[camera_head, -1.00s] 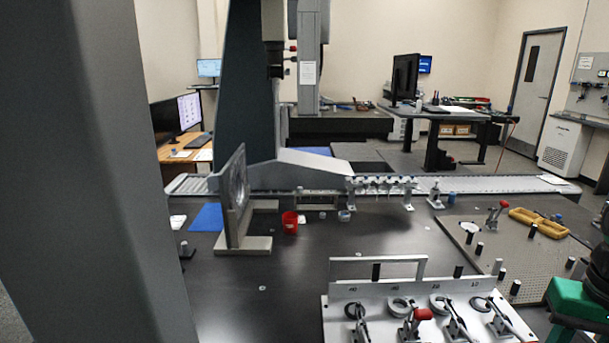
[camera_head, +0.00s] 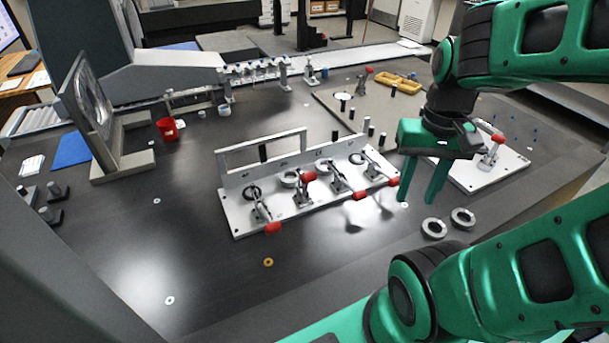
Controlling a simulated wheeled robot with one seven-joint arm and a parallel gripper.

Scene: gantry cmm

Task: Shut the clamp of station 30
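A silver clamp fixture (camera_head: 290,212) stands on the dark table with a row of toggle clamps, each at a ring-shaped part. The second clamp from the left has its red handle (camera_head: 308,176) raised and tilted. The handles of the left clamp (camera_head: 273,228), third clamp (camera_head: 360,195) and right clamp (camera_head: 388,166) lie forward and low. Station numbers are too small to read now, so I cannot confirm which is station 30. My gripper (camera_head: 416,202) points down, open and empty, right of the fixture and apart from the clamps.
Two loose rings (camera_head: 448,222) lie on the table below my gripper. A white plate with a red-handled clamp (camera_head: 498,140) stands at the right. A red cup (camera_head: 167,128) and a vertical plate (camera_head: 88,95) stand at the left. The table in front of the fixture is mostly clear.

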